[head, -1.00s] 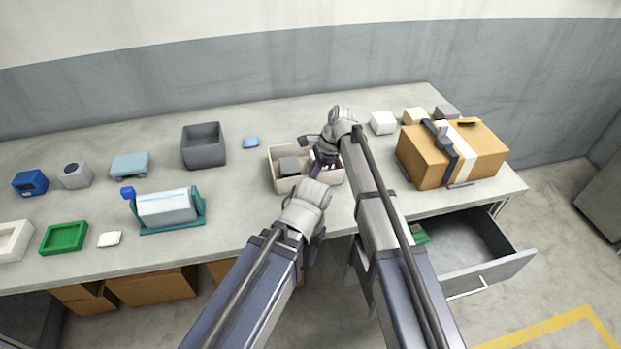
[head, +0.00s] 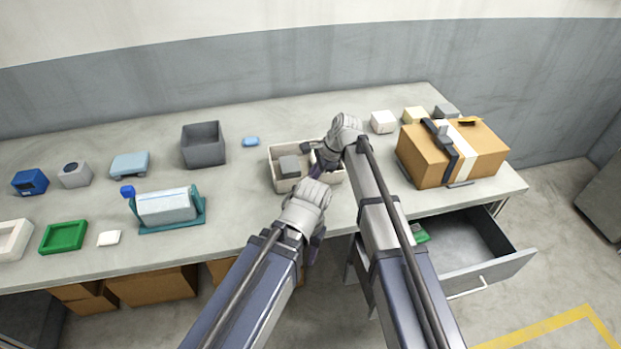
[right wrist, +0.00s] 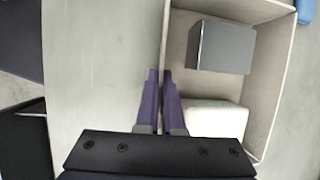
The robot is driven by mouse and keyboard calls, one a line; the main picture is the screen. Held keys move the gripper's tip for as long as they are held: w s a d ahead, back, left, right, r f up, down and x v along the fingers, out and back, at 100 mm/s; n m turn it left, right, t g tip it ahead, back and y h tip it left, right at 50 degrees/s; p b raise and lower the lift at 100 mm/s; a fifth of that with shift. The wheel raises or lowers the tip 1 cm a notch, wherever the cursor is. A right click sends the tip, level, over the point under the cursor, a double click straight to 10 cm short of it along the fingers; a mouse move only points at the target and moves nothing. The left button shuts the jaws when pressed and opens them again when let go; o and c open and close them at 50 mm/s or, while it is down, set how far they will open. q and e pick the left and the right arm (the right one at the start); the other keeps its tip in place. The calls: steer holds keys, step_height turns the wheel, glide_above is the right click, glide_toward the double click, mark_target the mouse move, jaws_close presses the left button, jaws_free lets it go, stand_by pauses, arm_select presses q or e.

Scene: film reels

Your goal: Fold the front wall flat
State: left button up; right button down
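The pale open box (head: 271,160) stands in the middle of the table, and its front wall (head: 291,186) looks upright. A grey block (head: 289,166) lies inside it. In the right wrist view the front wall (right wrist: 166,40) is the thin left edge, with the grey block (right wrist: 224,46) and a white block (right wrist: 216,118) behind it. My right gripper (right wrist: 160,75) has its purple fingers close together at this wall, one on each side, seemingly shut on it. In the head view it reaches over the box (head: 317,172). My left gripper (head: 312,200) hangs just in front of the box; its fingertips are unclear.
A taped cardboard box (head: 425,160) stands at the right, above an open drawer (head: 480,255). A grey bin (head: 203,146) and a small blue item (head: 251,141) are left of and behind the pale box. A teal holder (head: 172,226) is farther left. The table between is clear.

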steer(key=t, duration=0.1)
steer(key=s+b, duration=0.1)
steer(key=t+y+b, duration=0.1)
steer(key=shift+s+d+f+n+t, duration=0.3)
steer(key=shift+s+f, duration=0.05)
steer(key=shift+f, duration=0.05)
steer(key=shift+s+f+t+b, duration=0.1)
steer(key=shift+s+t+b, duration=0.1)
steer(key=shift+t+b, duration=0.45)
steer(key=shift+t+y+b, duration=0.35)
steer(key=shift+y, duration=0.05)
steer(key=c, duration=1)
jaws_free()
steer(key=shift+c, duration=0.2)
steer(key=shift+d+r, duration=0.1)
steer(key=shift+r, duration=0.1)
